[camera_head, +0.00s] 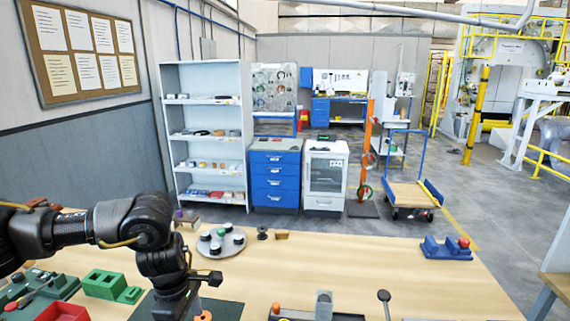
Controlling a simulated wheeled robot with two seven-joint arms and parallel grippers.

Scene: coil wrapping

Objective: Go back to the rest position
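My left arm comes in from the left, black, and bends down over the wooden table (375,262). My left gripper (188,298) points down near the front of the table, over a dark green mat (226,311). An orange part (203,315) shows beside its lower end. The fingertips are too dark and overlapped to tell whether they are open or hold anything. My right arm and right gripper are out of view.
A round grey tray (228,243) with several black-and-white pieces lies behind the arm. Green blocks (105,285) stand at left, a blue fixture (440,248) at right. A grey upright block (324,304) and a dark knob (384,296) stand in front. The table's right middle is clear.

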